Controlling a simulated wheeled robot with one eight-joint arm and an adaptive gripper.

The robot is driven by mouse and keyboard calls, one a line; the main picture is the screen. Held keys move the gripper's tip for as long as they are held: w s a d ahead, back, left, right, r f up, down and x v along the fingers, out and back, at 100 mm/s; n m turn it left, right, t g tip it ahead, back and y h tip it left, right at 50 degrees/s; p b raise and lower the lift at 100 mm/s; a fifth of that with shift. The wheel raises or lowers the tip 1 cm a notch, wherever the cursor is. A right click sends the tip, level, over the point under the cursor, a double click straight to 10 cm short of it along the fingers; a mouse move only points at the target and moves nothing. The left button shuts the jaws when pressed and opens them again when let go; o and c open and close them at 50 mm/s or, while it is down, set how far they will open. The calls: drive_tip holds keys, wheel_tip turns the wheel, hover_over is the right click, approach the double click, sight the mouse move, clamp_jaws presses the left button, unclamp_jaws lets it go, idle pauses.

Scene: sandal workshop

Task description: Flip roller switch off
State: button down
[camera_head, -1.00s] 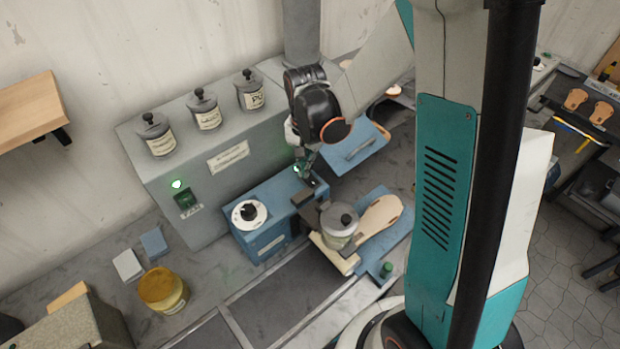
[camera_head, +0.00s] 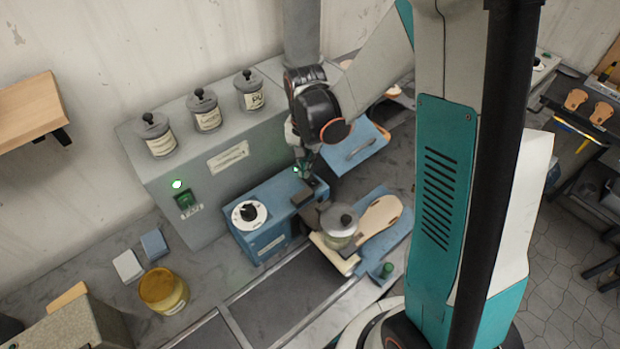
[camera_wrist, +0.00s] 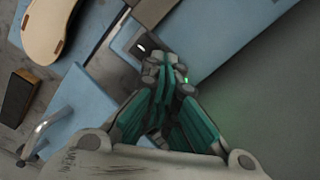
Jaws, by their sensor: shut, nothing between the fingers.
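The blue roller unit (camera_head: 277,205) stands on the bench in front of the grey cabinet and carries a white dial with a black knob (camera_head: 249,213). My gripper (camera_head: 308,176) is shut and empty, pointing down at the unit's back right end. In the wrist view, the closed fingertips (camera_wrist: 165,62) are at a dark switch plate (camera_wrist: 139,44) on the blue surface. The fingers hide part of the plate; I cannot tell whether they touch it or how its rocker is set. A small green light (camera_wrist: 185,80) glows beside the fingertips.
A lidded jar (camera_head: 340,222) stands in front of the unit, beside a tan sole (camera_head: 379,222). The grey cabinet (camera_head: 221,130) holds three jars and a separate fan switch (camera_head: 185,200) with a lit green lamp. A yellow pot (camera_head: 163,291) stands at left.

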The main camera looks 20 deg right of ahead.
drive_tip(key=shift+f+b, duration=1)
drive_tip(key=shift+f, duration=0.1)
idle(0.5)
drive_tip(key=shift+r, duration=0.2)
drive_tip(key=shift+r+p, duration=2.2)
drive_tip(key=shift+r, duration=1.2)
